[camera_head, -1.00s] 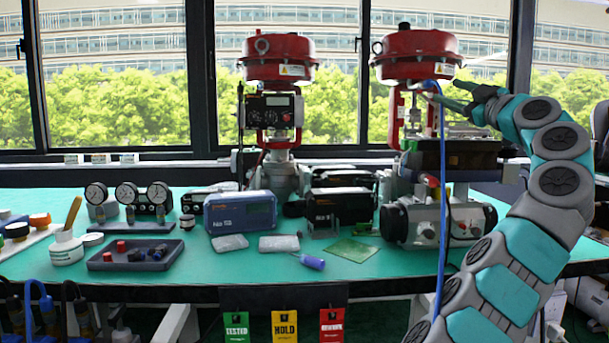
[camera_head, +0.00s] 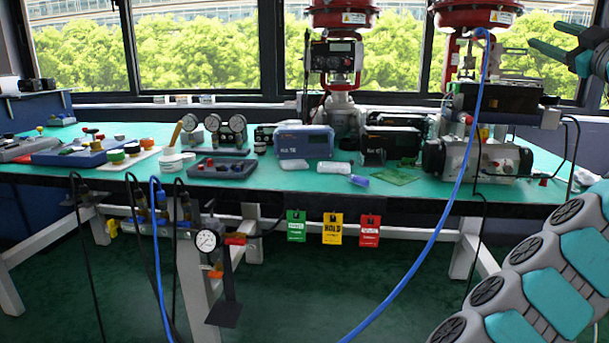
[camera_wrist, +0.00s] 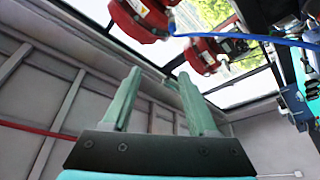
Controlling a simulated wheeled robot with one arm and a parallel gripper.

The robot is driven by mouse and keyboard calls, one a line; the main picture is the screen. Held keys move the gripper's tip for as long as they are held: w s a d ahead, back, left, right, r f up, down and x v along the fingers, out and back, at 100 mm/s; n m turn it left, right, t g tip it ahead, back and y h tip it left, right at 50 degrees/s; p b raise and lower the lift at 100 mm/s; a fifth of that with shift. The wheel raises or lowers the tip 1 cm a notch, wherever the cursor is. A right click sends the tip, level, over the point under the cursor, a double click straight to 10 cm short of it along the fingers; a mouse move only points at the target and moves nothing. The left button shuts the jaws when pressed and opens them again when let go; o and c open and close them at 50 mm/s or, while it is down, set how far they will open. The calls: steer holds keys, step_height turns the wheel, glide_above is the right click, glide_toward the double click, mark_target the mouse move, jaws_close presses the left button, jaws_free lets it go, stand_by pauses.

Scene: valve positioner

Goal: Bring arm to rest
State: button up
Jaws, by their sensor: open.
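My gripper (camera_head: 555,40) is at the upper right in the head view, its green fingers spread and nothing between them. It is apart from the right-hand valve's red actuator (camera_head: 476,14), to the right of it. In the wrist view my gripper (camera_wrist: 165,100) is open and empty, with a grey panelled wall and ceiling behind. My arm (camera_head: 560,260) is raised, and its teal and grey links fill the right side of the head view. Part of the arm is out of frame.
The green-topped bench (camera_head: 310,185) carries two valve assemblies, a blue box (camera_head: 304,142) and a dark tray (camera_head: 222,168). A blue hose (camera_head: 430,240) hangs from the right valve across the bench front. Green, yellow and red tags hang at the front edge.

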steer(key=w+a+f+m+g+y, duration=0.1)
steer(key=w+a+f+g+y, duration=0.3)
steer(key=a, duration=0.5)
steer(key=w+a+f+g+y, duration=0.1)
steer(key=w+a+f+y, duration=0.15)
steer(key=w+a, duration=0.5)
steer(key=s+a+f+g+y, duration=0.1)
steer(key=s+a+f+g, duration=0.25)
steer(key=a, duration=0.45)
steer(key=s+a+f+g+p, duration=0.1)
steer(key=s+a+f+g, duration=0.1)
steer(key=a+f, duration=0.45)
steer(key=s+a+f+g+y, duration=0.1)
steer(key=s+a+f+g, duration=0.15)
steer(key=a, duration=0.75)
steer(key=s+a+f+m+g+h, duration=0.1)
steer(key=s+a+f+g+h, duration=0.2)
steer(key=s+f, duration=0.5)
steer(key=s+a+f+m+g, duration=0.15)
steer(key=s+a+f, duration=0.25)
steer(key=s+f, duration=0.45)
steer(key=s+d+f+m+g+h, duration=0.2)
steer(key=s+d+f+g+h, duration=0.1)
steer(key=s+f, duration=0.6)
steer(key=s+d+f+m+g+h, duration=0.2)
steer(key=s+d+f, duration=0.3)
steer(key=s+f, duration=0.5)
steer(key=s+g+h+p, duration=0.1)
steer(key=s, duration=0.4)
steer(key=shift+s+d, duration=0.3)
